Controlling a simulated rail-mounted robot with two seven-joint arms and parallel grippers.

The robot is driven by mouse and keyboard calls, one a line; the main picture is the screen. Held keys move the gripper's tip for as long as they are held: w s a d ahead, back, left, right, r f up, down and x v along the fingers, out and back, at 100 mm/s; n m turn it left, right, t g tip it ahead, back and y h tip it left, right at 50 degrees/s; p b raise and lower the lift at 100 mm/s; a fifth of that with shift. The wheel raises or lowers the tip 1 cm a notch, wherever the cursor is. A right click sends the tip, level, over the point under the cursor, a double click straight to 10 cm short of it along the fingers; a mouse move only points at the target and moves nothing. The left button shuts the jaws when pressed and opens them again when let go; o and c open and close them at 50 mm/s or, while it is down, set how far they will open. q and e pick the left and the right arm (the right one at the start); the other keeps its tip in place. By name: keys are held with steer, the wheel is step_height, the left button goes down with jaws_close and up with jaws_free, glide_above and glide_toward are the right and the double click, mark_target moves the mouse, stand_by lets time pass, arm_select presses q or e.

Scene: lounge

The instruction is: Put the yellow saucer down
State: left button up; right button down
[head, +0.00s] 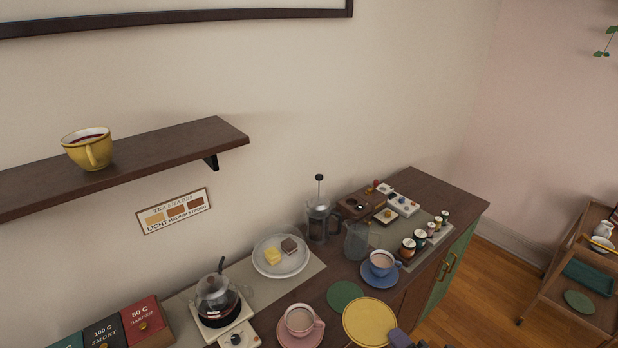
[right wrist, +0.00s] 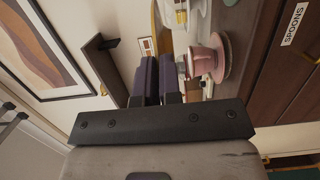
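The yellow saucer (head: 369,322) is a round, empty disc at the bottom of the head view, right of the pink cup. My right gripper (head: 401,339) is at its lower right rim, with a dark purple finger over the edge. In the right wrist view the two purple fingers of my right gripper (right wrist: 158,80) are close together; the saucer shows there at most as a thin edge. The fingers look shut on the rim. The gap under the saucer cannot be judged. My left gripper is in neither view.
A glass pitcher (head: 357,241) and a French press (head: 319,217) stand behind. A yellow cup (head: 88,148) stands on the wall shelf (head: 150,152).

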steer(key=s+a+r+n+g+y, duration=0.1)
steer(key=s+r+n+g+y, duration=0.2)
steer(key=s+r, duration=0.4)
steer(key=s+r+n+g+y, duration=0.2)
steer(key=s+r+y, duration=0.15)
steer(key=r, duration=0.65)
step_height(320, 180, up, 19)
steer(key=m+t+h+p, duration=0.5)
steer(key=h+p, duration=0.1)
steer(key=p, duration=1.9)
steer(key=shift+s+a+f, duration=0.15)
steer(key=shift+s+a, duration=0.1)
steer(key=shift+a, duration=0.05)
